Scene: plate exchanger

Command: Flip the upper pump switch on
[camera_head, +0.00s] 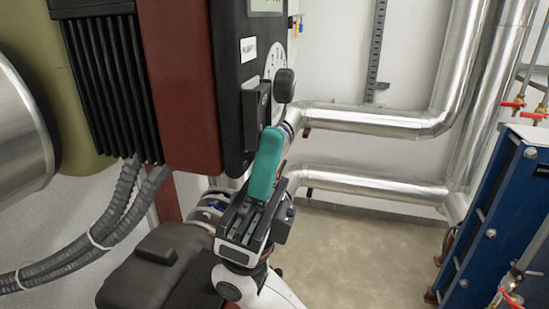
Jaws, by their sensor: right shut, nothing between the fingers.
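The pump unit has a dark red body (185,85) and a black front housing (232,85), at the upper middle of the head view. Its front face is seen at a steep angle. It carries a white label (248,50), a partly hidden pale dial (274,63) and a rounded black knob (284,86) that sticks out. A black block (256,112) sits below the label. I cannot tell which way any switch is set. My right gripper (271,137), with teal fingers, is shut and empty. It points up, just below the block and knob; contact is unclear. My left gripper is not seen.
Silver pipes (375,120) run along the wall behind. A blue plate exchanger (500,200) with red-handled valves (513,104) stands at the right. Grey corrugated hoses (125,200) hang from the black ribbed part at the left. The floor (360,255) between is clear.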

